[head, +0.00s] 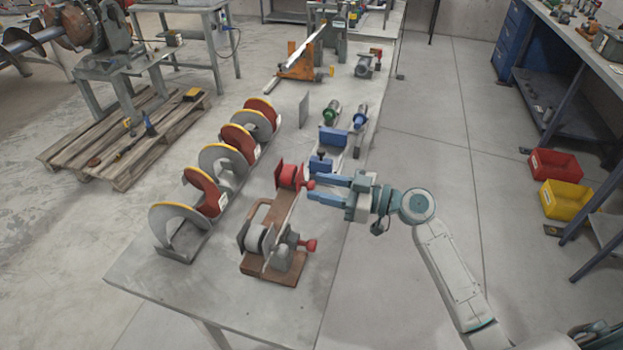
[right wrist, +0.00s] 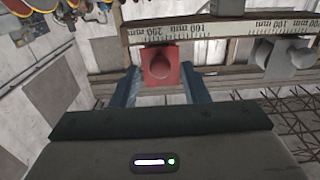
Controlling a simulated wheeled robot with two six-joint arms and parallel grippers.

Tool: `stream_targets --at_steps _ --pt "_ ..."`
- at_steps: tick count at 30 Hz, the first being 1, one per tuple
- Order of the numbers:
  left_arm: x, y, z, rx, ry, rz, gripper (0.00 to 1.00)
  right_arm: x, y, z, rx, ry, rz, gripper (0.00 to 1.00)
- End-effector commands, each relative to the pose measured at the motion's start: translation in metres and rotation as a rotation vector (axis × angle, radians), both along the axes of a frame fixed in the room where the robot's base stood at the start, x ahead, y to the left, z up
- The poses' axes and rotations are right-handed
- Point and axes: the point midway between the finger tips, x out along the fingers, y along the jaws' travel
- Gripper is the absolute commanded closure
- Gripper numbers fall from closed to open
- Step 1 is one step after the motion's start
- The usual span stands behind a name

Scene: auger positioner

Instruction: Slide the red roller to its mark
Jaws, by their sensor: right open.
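The red roller (head: 290,176) sits at the far end of a brown positioner base (head: 270,267) on the long grey table, with a red knob on its right side. In the right wrist view the red roller's block and knob (right wrist: 160,66) stand beneath a ruler (right wrist: 215,30) with millimetre figures. My right gripper (head: 311,187) is open, its blue fingers reaching left to the knob. In the wrist view its fingertips (right wrist: 161,76) are on either side of the red block; I cannot tell whether they touch. The mark cannot be made out. My left gripper is not in view.
Another roller (head: 258,240) and a red-tipped knob (head: 308,245) are at the base's near end. Auger flights (head: 205,190) stand along the left; blue-handled parts (head: 333,137) lie beyond. The table's near corner is bare.

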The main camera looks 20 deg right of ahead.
Motion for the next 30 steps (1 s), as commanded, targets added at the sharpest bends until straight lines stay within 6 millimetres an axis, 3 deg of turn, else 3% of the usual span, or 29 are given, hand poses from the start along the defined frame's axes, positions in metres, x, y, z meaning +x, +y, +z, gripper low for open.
stream_targets --at_steps 9,19,26,30 --pt "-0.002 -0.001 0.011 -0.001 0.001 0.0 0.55 0.015 0.022 0.001 0.001 0.0 0.0 0.59" --pt "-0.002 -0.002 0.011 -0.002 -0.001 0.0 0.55 0.016 0.024 0.0 0.0 0.0 0.0 0.59" --pt "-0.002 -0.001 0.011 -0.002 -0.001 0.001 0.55 0.016 0.024 0.0 0.0 0.0 0.0 1.0" --pt "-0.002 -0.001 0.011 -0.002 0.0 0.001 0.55 0.016 0.024 -0.001 0.0 0.0 0.0 1.0"
